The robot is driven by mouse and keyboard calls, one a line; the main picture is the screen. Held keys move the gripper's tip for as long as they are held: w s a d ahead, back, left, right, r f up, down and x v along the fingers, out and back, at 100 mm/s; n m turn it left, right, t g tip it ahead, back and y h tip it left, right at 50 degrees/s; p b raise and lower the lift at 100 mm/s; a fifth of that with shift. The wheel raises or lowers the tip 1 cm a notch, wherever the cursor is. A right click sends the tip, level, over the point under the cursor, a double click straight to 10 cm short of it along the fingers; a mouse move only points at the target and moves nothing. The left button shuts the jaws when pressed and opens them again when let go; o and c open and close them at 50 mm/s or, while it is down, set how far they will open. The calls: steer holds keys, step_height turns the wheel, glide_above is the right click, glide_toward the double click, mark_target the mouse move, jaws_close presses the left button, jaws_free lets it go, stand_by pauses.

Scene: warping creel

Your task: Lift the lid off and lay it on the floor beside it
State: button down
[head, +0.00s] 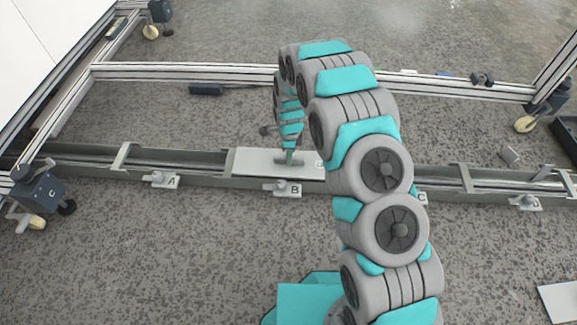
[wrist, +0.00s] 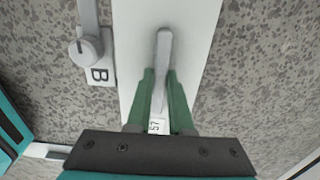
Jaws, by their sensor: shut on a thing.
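The lid is a pale flat plate (head: 255,161) lying over part of the long floor channel (head: 210,178) behind the tag marked B (head: 293,190). In the wrist view the lid (wrist: 205,25) runs up the picture, with a bar handle (wrist: 163,48) on it and a small label (wrist: 157,126) near my gripper. My gripper (wrist: 161,85) has its green fingers on both sides of the handle and is shut on it. In the head view my gripper (head: 290,156) points down at the lid, and my arm hides the lid's right end. The lid looks level with the channel top.
Tags A (head: 170,181) and D (head: 536,204) with knobs sit along the channel. A metal frame on castors (head: 320,75) stands around and behind it. A pale plate (head: 560,300) lies at lower right. The floor (head: 170,260) in front of the channel is clear at left.

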steer(key=shift+r, duration=0.8)
steer(key=shift+r+p, duration=0.4)
steer(key=shift+r, duration=1.15)
steer(key=s+d+r+n+p, duration=0.1)
steer(key=d+r+n+p, duration=0.1)
steer(key=d+r+n, duration=0.3)
steer(key=d+r+n+p, duration=0.3)
steer(key=d+r+n, duration=0.3)
steer(key=r, duration=0.7)
steer(key=s+d+r+n+p, duration=0.1)
steer(key=d+r+n+p, duration=0.2)
steer(key=d+r+n, duration=0.3)
step_height(320, 180, up, 4)
steer(key=shift+s+d+f+n, duration=0.15)
steer(key=shift+s+f+n, duration=0.15)
steer(key=shift+n, duration=0.4)
